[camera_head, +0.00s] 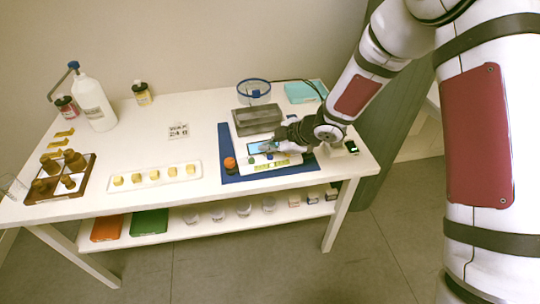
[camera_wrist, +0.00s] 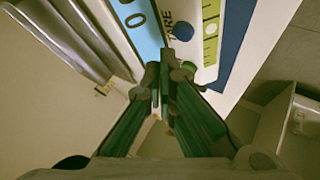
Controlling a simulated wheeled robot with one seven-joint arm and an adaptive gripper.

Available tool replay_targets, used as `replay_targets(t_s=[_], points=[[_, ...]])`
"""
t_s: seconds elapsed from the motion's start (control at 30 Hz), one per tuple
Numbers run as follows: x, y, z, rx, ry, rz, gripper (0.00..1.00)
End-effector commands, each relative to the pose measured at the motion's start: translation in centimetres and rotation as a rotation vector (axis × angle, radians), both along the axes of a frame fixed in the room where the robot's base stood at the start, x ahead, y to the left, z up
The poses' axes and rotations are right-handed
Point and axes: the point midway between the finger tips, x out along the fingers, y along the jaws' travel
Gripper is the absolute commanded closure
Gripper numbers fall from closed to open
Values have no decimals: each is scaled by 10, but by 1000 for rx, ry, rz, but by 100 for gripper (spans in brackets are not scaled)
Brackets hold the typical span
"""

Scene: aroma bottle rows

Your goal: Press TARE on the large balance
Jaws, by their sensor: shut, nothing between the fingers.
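The large balance (camera_head: 241,140) stands on a blue mat (camera_head: 229,178), with a grey block-like top at its back and a light blue display (camera_head: 256,147) in front. In the wrist view the display (camera_wrist: 141,28) shows a 0. Beside it are a partly readable label that looks like TARE (camera_wrist: 172,25) and a round dark blue button (camera_wrist: 183,31). My gripper (camera_head: 270,147) is over the balance's front panel. In the wrist view its closed, empty fingertips (camera_wrist: 164,72) are just below the label and button. I cannot tell whether they touch the panel.
An orange knob (camera_head: 230,163) sits at the panel's left, and a yellow-green strip (camera_head: 265,167) runs along its front. A small device with a lit display (camera_head: 351,147) stands right of my gripper. A white tray (camera_head: 153,176) holds several yellow pieces.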

Motion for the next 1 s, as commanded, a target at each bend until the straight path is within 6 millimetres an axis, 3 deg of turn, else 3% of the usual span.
replay_targets(t_s=[0.43, 1.0], points=[[-1, 0, 41, 0, -2, 1, 100], [0, 0, 43, 0, -1, 0, 100]])
